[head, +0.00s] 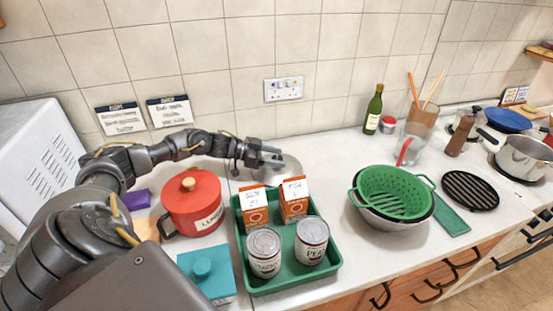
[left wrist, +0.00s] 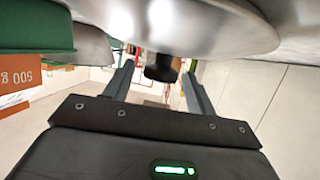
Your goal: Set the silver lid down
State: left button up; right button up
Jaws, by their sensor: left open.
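The silver lid (head: 289,174) is at the back of the counter behind the green tray, partly hidden by my left gripper (head: 272,158). In the left wrist view, which looks upside down, the shiny lid (left wrist: 190,22) fills the top, with its black knob (left wrist: 160,68) pointing away from the counter. My left gripper (left wrist: 160,78) is open, with one finger on each side of the knob and gaps showing. The lid appears to rest on the counter, but its contact edge is not clear. My right gripper is not in view.
A green tray (head: 334,272) with cartons and cans stands in front of the lid. A red pot (head: 192,205) is to its left. A green colander (head: 394,191) sits in a bowl at right. The counter (head: 335,165) between tray and colander is clear.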

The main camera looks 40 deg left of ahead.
aim_at(273, 158)
pick_arm(q)
jog(key=v, duration=0.3)
jog(key=b+v, duration=0.1)
jog(key=v, duration=0.1)
jog(key=shift+s+a+f, duration=0.1)
jog(key=shift+s+a, duration=0.2)
jog(key=shift+s, duration=0.1)
jog(key=shift+s+a+r+b, duration=0.3)
jog(key=shift+s+r+b, duration=0.05)
jog(key=shift+r, duration=0.05)
